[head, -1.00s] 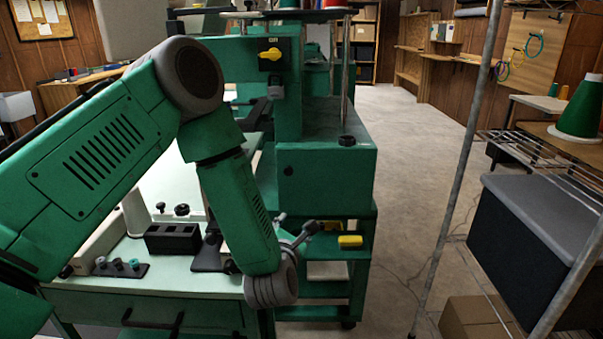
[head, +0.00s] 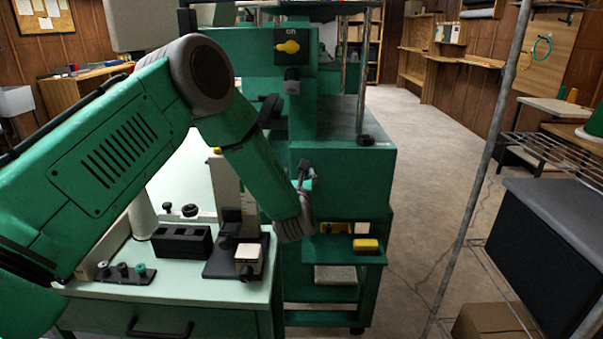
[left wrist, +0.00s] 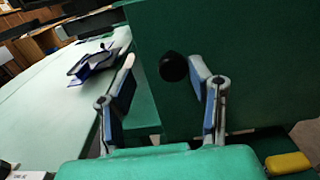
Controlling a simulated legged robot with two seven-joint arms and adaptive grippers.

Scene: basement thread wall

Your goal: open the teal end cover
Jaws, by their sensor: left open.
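The teal end cover (head: 345,187) is the flat green front panel of the machine in the head view, and it looks closed. Its round black knob (left wrist: 174,67) shows in the left wrist view; in the head view my gripper hides it. My left gripper (head: 307,173) is at the left part of the cover. In the left wrist view my left gripper (left wrist: 162,80) is open, with blue-padded fingers on either side of the knob, nearer the right finger. I cannot tell whether they touch it. My right gripper is not in view.
Below the cover is a green shelf with a yellow block (head: 366,245). A yellow switch (head: 288,47) sits above. A pale green table (head: 160,286) with a black holder (head: 182,242) stands at left. A metal pole (head: 478,170) and dark bin (head: 555,250) stand right.

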